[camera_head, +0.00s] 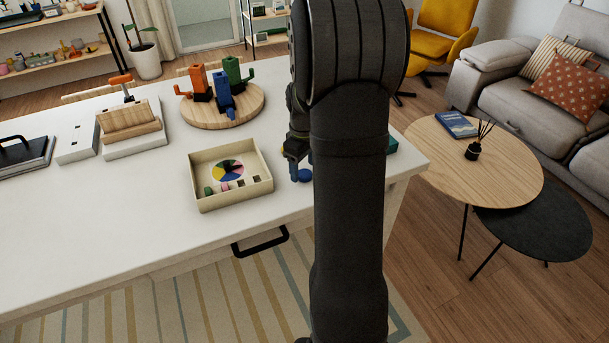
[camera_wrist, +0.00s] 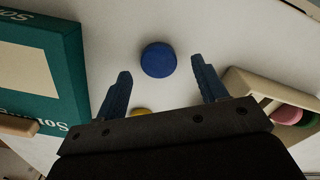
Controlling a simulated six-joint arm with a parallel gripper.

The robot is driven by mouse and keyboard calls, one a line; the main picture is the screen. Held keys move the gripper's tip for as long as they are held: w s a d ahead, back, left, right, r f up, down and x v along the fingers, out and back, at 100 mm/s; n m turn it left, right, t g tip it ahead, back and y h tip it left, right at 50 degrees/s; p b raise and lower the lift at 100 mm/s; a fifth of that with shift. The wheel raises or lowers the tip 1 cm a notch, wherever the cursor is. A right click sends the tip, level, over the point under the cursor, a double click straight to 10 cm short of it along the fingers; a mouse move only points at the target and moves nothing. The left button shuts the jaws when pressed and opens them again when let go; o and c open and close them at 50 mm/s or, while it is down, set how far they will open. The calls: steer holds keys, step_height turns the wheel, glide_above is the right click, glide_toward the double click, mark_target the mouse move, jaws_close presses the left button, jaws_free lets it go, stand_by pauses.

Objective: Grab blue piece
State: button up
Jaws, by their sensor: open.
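The blue piece (camera_wrist: 158,60) is a round disc lying flat on the white table, in the middle of the wrist view just beyond my fingertips. In the head view the blue piece (camera_head: 304,175) shows right of the cream tray, partly hidden by my arm. My gripper (camera_wrist: 158,82) is open and empty, with one finger on each side of the line to the blue piece, not touching it. In the head view my gripper (camera_head: 293,165) is beside the piece, low over the table, and partly hidden by my arm.
A cream tray (camera_head: 233,192) with a colour wheel and several pieces stands to the left; it shows at right in the wrist view. A green box (camera_wrist: 45,75) stands on the other side. A yellow piece (camera_wrist: 140,112) lies near my gripper's base. Bare table (camera_head: 120,215) lies left.

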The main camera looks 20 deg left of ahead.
steer(key=shift+f, duration=0.8)
steer(key=c, duration=1)
steer(key=shift+c, duration=0.2)
steer(key=shift+r, duration=0.1)
